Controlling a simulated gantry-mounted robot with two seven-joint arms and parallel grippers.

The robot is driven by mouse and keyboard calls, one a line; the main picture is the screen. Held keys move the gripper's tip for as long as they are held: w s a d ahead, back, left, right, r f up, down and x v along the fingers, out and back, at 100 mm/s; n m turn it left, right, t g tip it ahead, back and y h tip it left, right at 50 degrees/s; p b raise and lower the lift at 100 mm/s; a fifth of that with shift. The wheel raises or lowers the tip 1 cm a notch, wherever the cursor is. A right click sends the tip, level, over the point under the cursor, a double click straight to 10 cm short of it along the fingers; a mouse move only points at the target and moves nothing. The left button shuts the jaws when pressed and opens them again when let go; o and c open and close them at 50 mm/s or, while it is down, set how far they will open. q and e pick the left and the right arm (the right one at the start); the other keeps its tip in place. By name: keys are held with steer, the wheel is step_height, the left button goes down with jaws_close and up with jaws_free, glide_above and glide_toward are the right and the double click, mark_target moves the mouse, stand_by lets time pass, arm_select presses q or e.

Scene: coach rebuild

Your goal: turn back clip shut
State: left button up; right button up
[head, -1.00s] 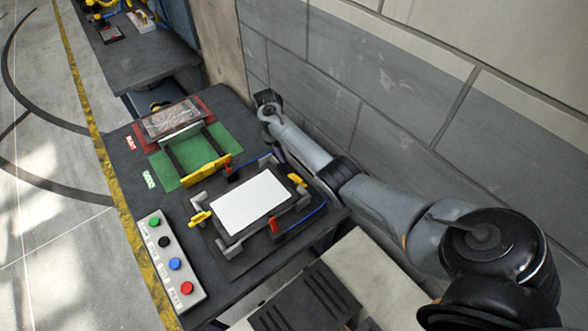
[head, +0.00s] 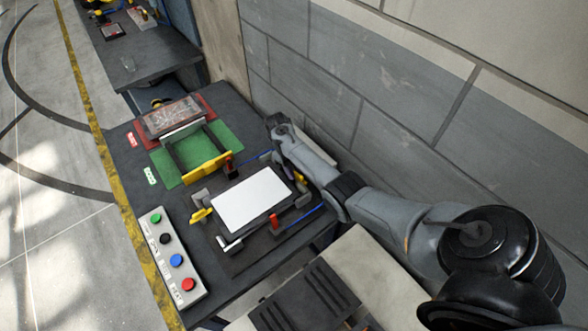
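A white rectangular panel (head: 251,199) lies in a dark fixture on the table, with clips around it. A yellow clip (head: 201,214) is at its left side and a red clip (head: 274,221) at its near right side. Another red-and-black clip (head: 232,168) stands at its far left corner. At the wall side, a small clip (head: 300,186) is partly covered by my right arm. My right gripper (head: 286,164) points down beside the fixture's wall-side edge; its fingers are too dark and hidden to judge their opening or contact. My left gripper is out of view.
A button box (head: 171,259) with several coloured buttons lies on the near left of the table. A green mat (head: 199,160) with a yellow-ended frame and a clear-topped red tray (head: 172,117) are behind the fixture. The grey wall (head: 330,100) runs close to my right arm.

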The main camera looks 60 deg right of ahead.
jaws_close()
steer(key=shift+a+r+n+h+p, duration=0.2)
steer(key=shift+n+h+p, duration=0.2)
steer(key=shift+n+p, duration=0.55)
steer(key=n+h+p, duration=0.1)
steer(key=n+p, duration=0.2)
steer(key=a+n+h+p, duration=0.1)
steer(key=n+p, duration=0.1)
steer(key=n+t+h+p, duration=0.1)
steer(key=n+p, duration=0.2)
steer(key=shift+s+a+n+p, duration=0.2)
steer(key=shift+s+n+p, duration=0.05)
steer(key=shift+n+p, duration=0.1)
steer(key=n+p, duration=0.1)
steer(key=n+t+h+p, duration=0.1)
steer(key=n, duration=0.1)
steer(key=shift+s+a+p, duration=0.15)
steer(key=shift+s+p, duration=0.05)
steer(key=shift+p, duration=0.1)
steer(key=shift+s+f+n+t+p, duration=0.1)
steer(key=shift+n+t+p, duration=0.3)
steer(key=shift+n+p, duration=0.5)
steer(key=shift+n, duration=0.3)
